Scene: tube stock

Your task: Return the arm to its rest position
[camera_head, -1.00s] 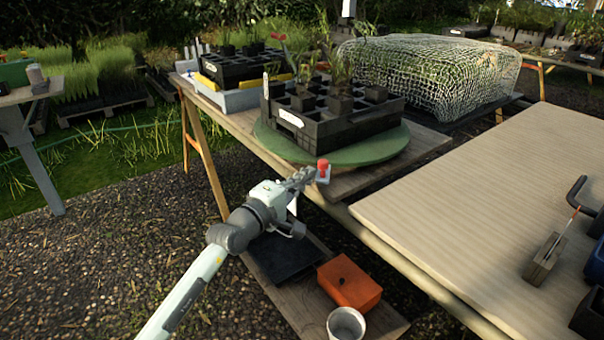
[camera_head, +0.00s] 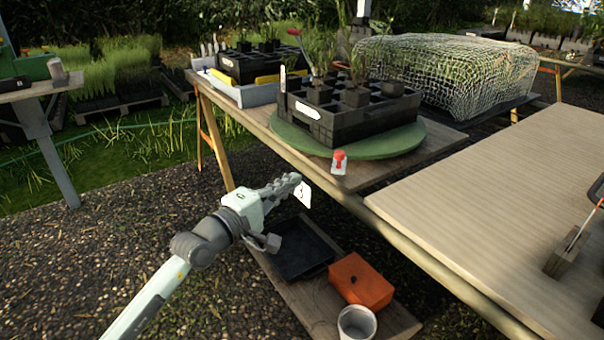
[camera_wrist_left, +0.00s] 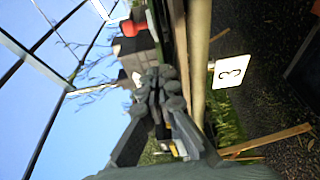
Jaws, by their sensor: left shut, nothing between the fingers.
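My left arm reaches in from the lower left of the head view. Its gripper (camera_head: 291,182) is shut and empty, in the air in front of the wooden bench (camera_head: 235,108). In the wrist view the shut fingers (camera_wrist_left: 160,82) point toward the bench side, with nothing between them. A white card marked 3 (camera_head: 302,194) shows just beyond the fingertips. The card also shows in the wrist view (camera_wrist_left: 231,71), right of the fingers and apart from them. My right gripper is in neither view.
A black pot tray (camera_head: 340,125) stands on a green round board (camera_head: 405,143). A red-topped item (camera_head: 339,160) sits near the bench's front edge. Below are a black tray (camera_head: 300,258), an orange box (camera_head: 362,283) and a white cup (camera_head: 357,322). The ribbed tabletop (camera_head: 500,190) has free room.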

